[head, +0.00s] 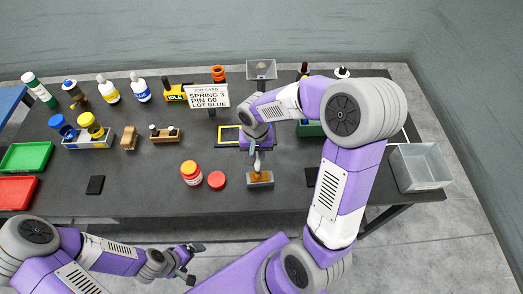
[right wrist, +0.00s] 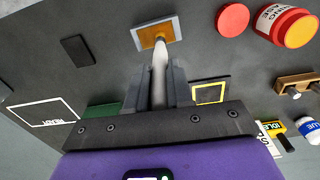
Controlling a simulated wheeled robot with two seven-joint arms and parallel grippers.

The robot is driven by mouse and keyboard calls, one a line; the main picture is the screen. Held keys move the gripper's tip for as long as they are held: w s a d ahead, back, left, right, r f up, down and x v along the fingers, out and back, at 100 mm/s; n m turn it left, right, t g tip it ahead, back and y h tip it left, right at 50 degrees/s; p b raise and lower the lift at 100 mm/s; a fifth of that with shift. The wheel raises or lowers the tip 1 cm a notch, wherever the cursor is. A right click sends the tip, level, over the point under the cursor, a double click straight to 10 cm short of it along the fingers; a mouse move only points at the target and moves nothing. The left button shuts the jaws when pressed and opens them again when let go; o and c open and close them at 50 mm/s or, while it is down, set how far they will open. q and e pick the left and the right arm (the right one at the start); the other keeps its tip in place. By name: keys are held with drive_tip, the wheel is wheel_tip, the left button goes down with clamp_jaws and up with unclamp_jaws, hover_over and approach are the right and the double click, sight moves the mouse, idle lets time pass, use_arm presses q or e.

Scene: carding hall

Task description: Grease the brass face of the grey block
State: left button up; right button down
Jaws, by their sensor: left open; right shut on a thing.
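The grey block (head: 260,183) with its brass-orange face stands near the table's front edge; it also shows in the right wrist view (right wrist: 146,40). My right gripper (head: 258,150) is above it, shut on a pale-handled tool that looks like a brush (right wrist: 160,75). The tool's tip lies over the brass face; I cannot tell whether it touches. An open red grease jar (head: 191,172) with yellow grease on top stands left of the block, its red lid (head: 216,180) lying between them. My left gripper (head: 188,262) is open and empty, in front of the table.
Bottles, cups and a wooden holder (head: 166,135) fill the back left. Green (head: 27,156) and red (head: 17,191) trays are at far left, a clear bin (head: 420,166) at right. A yellow-framed pad (right wrist: 210,93) lies behind the block.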

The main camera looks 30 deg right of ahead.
drive_tip(key=shift+s+d, duration=1.1)
drive_tip(key=shift+d, duration=1)
use_arm(q)
wheel_tip(320, 180, up, 6)
drive_tip(key=s+p, duration=0.1)
drive_tip(key=p, duration=0.5)
drive_tip(key=shift+s+d, duration=0.15)
drive_tip(key=shift+d, duration=0.25)
use_arm(e)
wheel_tip(320, 180, up, 8)
drive_tip(key=shift+a, duration=0.1)
